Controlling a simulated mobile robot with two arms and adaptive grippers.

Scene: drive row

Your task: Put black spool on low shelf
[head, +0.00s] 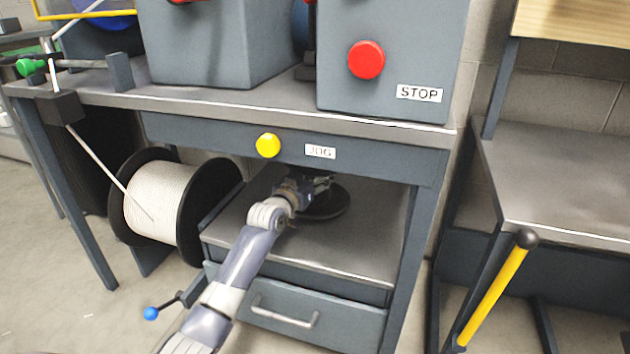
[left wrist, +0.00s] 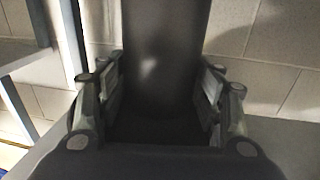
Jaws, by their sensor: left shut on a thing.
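The black spool (head: 325,204) shows as a dark round flange at the low shelf (head: 365,242), under the workbench. My left gripper (head: 318,182) reaches in over the shelf and is shut on the spool. In the left wrist view the spool's dark barrel (left wrist: 165,60) stands between the two fingers (left wrist: 160,105). The arm and gripper hide part of the spool in the head view. I cannot tell whether its lower flange touches the shelf. My right gripper is not in view.
A drawer (head: 300,312) is below the shelf. A large reel of white rope (head: 160,200) stands to the left. The bench underside with a yellow button (head: 268,145) is above. A blue-knobbed lever (head: 151,313) and a yellow handle (head: 497,290) stick out. The shelf's right part is bare.

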